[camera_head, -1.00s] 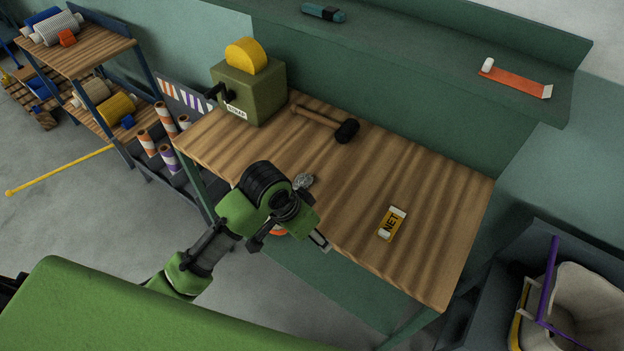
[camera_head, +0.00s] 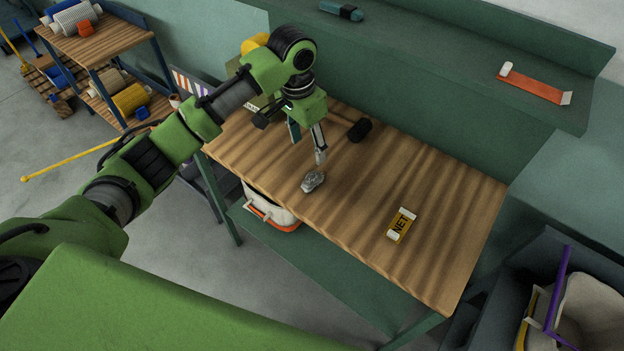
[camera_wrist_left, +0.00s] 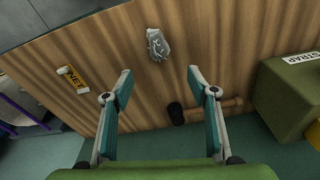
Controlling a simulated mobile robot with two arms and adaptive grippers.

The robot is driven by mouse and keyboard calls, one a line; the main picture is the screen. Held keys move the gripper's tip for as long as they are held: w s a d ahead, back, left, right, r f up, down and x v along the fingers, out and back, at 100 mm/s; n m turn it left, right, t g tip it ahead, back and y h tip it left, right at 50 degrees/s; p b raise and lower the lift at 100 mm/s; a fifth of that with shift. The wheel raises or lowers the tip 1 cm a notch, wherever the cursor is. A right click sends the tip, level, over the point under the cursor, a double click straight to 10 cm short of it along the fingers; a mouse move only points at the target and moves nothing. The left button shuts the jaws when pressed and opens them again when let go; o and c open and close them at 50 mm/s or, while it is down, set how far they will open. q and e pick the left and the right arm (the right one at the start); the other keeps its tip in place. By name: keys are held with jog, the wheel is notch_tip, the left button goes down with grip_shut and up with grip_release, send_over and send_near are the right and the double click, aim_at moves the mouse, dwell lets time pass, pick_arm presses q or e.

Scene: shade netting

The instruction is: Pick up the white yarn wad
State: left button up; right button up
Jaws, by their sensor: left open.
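The white yarn wad (camera_head: 313,181) is a small crumpled grey-white lump lying on the wooden table (camera_head: 370,215) near its front edge. In the left wrist view the wad (camera_wrist_left: 157,45) lies ahead of the fingers, roughly centred between them. My left gripper (camera_head: 306,150) is above the table, just behind the wad in the head view. It is open and empty, with its two fingers (camera_wrist_left: 160,84) spread wide in the left wrist view. The fingers do not touch the wad. My right gripper is not in view.
A mallet (camera_head: 358,130) lies behind the left gripper. A green box labelled STRAP (camera_wrist_left: 285,90) stands at the table's end. A yellow NET packet (camera_head: 401,225) lies to the right. A white bin with an orange rim (camera_head: 272,212) sits below the table's front edge.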

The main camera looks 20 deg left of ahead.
pick_arm(q)
jog(key=p, duration=0.1)
send_over(311, 177)
notch_tip(311, 177, down, 8)
jog(key=shift+r, duration=0.15)
jog(key=f+p, duration=0.1)
jog(key=f, duration=0.3)
jog(key=shift+s+f+p, duration=0.1)
jog(key=shift+s+p, duration=0.1)
jog(key=shift+p, duration=0.1)
jog(key=shift+w+d+f, duration=0.1)
jog(key=shift+f, duration=0.45)
jog(key=c, duration=0.8)
